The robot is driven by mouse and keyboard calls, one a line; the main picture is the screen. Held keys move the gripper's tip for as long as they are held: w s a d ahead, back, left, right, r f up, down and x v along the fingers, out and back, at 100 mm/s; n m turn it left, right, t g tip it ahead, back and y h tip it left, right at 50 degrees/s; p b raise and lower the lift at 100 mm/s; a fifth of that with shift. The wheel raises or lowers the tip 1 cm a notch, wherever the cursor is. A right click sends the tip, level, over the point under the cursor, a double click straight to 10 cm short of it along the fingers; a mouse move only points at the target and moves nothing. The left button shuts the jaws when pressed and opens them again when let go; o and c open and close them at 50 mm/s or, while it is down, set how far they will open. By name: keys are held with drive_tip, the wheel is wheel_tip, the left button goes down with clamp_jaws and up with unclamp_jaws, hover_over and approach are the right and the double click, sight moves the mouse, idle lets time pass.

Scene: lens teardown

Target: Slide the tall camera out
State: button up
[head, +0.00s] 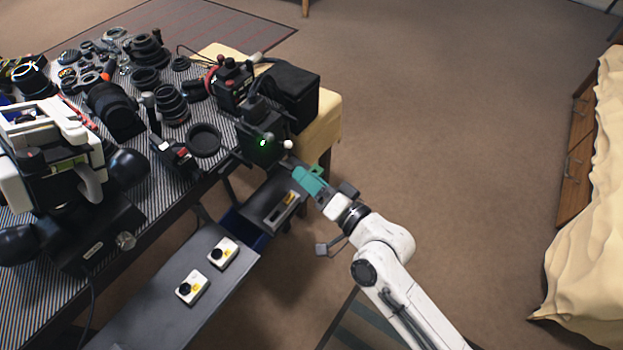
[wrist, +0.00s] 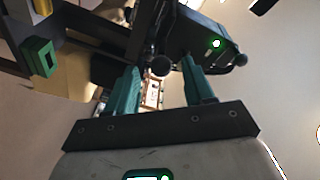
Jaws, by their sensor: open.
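A tall black boxy device with a green light (head: 258,150) stands at the table's near right corner. It may be the tall camera, but I cannot tell for certain. In the wrist view a black body with a green light (wrist: 203,38) shows above the fingers, with a round dark knob beside it. My gripper (head: 291,164) is close beside the device in the head view. In the wrist view its teal fingers (wrist: 161,76) are apart, with nothing clearly held between them. Whether a finger touches the device cannot be told.
The striped table (head: 138,163) is crowded with lenses and camera parts. A black box (head: 292,92) stands behind the device. Below is a grey shelf (head: 150,310) with two small white units. Carpet to the right is clear. A green block (wrist: 40,62) shows in the wrist view.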

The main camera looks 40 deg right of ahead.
drive_tip(key=shift+s, duration=0.1)
drive_tip(key=s+d+b, duration=0.1)
drive_tip(key=s, duration=0.9)
drive_tip(key=shift+s+d, duration=0.15)
drive_tip(key=shift+s, duration=0.1)
drive_tip(key=s+f+n+g+h, duration=0.1)
drive_tip(key=s+f+n+g, duration=0.8)
drive_tip(key=f+g, duration=0.45)
drive_tip(key=s+d+r+g+p, duration=0.1)
drive_tip(key=s+r+p, duration=0.1)
drive_tip(key=r+p, duration=0.4)
drive_tip(key=s+r+g+h+p, duration=0.1)
drive_tip(key=s+r+g+p, duration=0.1)
drive_tip(key=r+p, duration=0.4)
drive_tip(key=shift+d+r, duration=0.4)
drive_tip(key=shift+r, duration=0.5)
